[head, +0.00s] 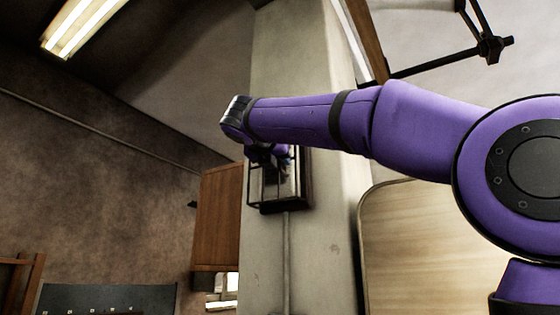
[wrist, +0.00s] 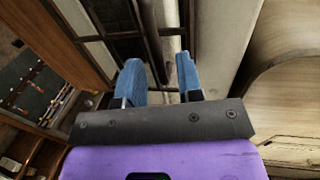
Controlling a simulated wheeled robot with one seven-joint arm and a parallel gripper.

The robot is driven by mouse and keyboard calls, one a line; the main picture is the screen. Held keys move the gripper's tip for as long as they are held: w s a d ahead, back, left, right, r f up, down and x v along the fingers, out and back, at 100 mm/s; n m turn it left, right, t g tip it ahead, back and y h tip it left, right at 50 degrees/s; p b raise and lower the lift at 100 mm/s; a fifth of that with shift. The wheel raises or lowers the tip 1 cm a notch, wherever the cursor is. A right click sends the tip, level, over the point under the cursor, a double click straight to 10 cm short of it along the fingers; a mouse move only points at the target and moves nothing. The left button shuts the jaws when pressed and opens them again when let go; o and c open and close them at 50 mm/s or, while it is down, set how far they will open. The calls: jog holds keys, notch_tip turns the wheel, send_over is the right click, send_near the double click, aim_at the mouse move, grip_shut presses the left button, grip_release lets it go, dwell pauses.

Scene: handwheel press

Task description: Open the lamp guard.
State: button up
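The lamp guard (head: 250,186) is a dark, box-shaped frame of thin bars fixed to the pale pillar. In the head view it is just below the end of my arm, which hides its upper part. In the wrist view its dark bars (wrist: 151,32) run close to my fingers. My gripper (wrist: 160,75) has two blue fingers standing apart, with a dark bar showing in or behind the gap. Nothing is visibly gripped; I cannot tell whether the fingers touch the bar. A lamp inside the guard is not clearly visible.
A conduit (head: 287,255) runs down the pillar below the guard. A brown wooden cabinet (head: 216,218) stands to the left of the guard. A pale wooden panel (head: 415,240) is on the right. A dark bracket (head: 489,48) sticks out at the upper right.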

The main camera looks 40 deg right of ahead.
jog(key=shift+x, duration=0.95)
grip_shut()
